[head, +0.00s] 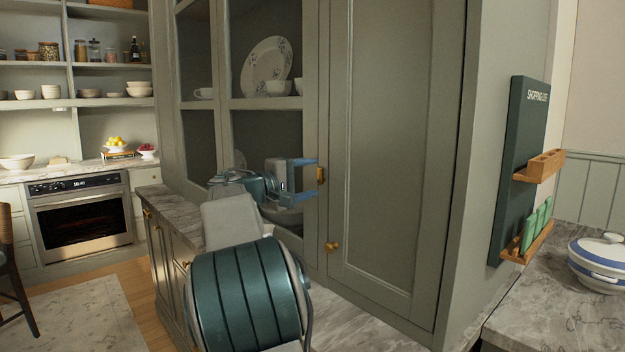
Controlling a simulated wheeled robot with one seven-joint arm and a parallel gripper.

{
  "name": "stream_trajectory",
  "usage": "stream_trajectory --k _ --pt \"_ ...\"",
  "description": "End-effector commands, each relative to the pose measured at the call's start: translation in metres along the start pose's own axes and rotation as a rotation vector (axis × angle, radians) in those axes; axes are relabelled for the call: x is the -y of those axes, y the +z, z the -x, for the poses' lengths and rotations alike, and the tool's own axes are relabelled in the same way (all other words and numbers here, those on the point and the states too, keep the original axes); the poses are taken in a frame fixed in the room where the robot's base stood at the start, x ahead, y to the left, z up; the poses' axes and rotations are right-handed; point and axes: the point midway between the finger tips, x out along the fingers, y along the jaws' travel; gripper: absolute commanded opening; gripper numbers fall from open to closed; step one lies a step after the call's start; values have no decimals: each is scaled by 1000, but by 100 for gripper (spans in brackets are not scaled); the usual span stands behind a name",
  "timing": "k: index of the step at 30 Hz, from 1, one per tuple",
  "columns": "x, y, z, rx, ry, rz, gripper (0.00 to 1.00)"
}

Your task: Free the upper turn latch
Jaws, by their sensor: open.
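The upper turn latch (320,174) is a small brass piece on the cabinet frame, at the left edge of the tall grey-green door (390,150). A lower brass latch or knob (332,246) sits below it at the same edge. My gripper (318,178) is open in front of the glass-fronted section, with its two blue fingers pointing right. The fingertips appear level with the upper latch, one above and one below it. I cannot tell whether they touch it. The tall door looks closed.
A marble counter (345,325) runs below the cabinet. Plates and cups stand behind the glass. A dark green shopping-list board (520,150) hangs on the right wall, above a counter with a white lidded pot (600,262). An oven (82,212) stands far left.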

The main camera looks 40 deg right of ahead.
Motion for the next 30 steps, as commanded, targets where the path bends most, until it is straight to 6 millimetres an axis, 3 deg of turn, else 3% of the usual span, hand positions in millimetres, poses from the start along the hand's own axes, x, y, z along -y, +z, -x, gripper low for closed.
stream_trajectory --k 9,15,21,30 --pt "2 -1 74 -7 -1 0 62" --pt "1 -1 107 -5 -1 1 62" --pt "1 -1 120 -3 0 2 62" --pt "1 -1 121 -2 0 2 62"
